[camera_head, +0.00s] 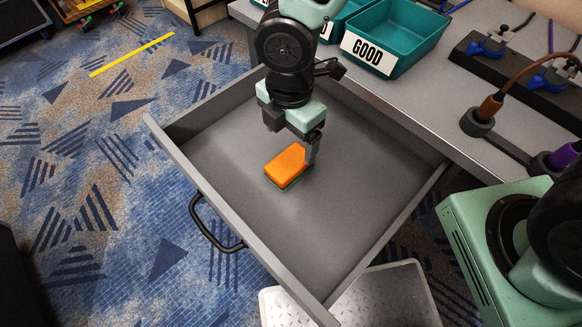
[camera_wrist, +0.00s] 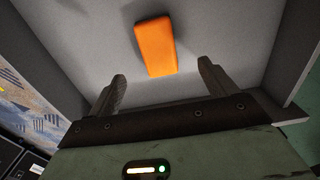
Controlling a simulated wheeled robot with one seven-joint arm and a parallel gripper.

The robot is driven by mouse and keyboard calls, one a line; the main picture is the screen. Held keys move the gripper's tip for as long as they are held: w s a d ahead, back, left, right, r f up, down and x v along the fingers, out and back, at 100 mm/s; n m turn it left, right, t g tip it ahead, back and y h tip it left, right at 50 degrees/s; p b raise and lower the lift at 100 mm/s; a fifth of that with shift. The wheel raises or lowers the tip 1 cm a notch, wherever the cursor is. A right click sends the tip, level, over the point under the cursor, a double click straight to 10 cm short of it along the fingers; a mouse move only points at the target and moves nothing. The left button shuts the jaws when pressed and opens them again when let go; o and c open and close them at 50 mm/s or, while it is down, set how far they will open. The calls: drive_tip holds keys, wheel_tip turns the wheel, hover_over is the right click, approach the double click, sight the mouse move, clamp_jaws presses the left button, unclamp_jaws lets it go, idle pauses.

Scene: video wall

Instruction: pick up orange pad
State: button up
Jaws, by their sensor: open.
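The orange pad (camera_head: 286,163) lies flat on the floor of an open grey drawer (camera_head: 215,165), with a dark green underside showing at its edge. My gripper (camera_head: 312,150) points down into the drawer, at the pad's right end in the head view. In the wrist view the pad (camera_wrist: 156,46) is ahead of the two fingertips, in line with the gap between them. My gripper (camera_wrist: 161,72) is open and nothing is between its fingers. Whether a finger touches the pad, I cannot tell.
The drawer walls surround the pad, with a black handle (camera_head: 212,228) on the front. On the desk stand a teal bin (camera_head: 415,30) labelled GOOD (camera_head: 368,54) and a dark strip with cables (camera_head: 510,70). The rest of the drawer floor is clear.

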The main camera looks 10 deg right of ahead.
sight(289, 161)
wheel_tip(289, 161, down, 10)
drive_tip(key=b, duration=0.3)
drive_tip(key=shift+w+a, duration=0.1)
drive_tip(key=shift+a, duration=0.05)
drive_tip(key=c, duration=1.2)
wheel_tip(289, 161, up, 10)
drive_tip(key=p, duration=0.3)
drive_tip(key=o, duration=0.5)
drive_tip(key=c, duration=0.3)
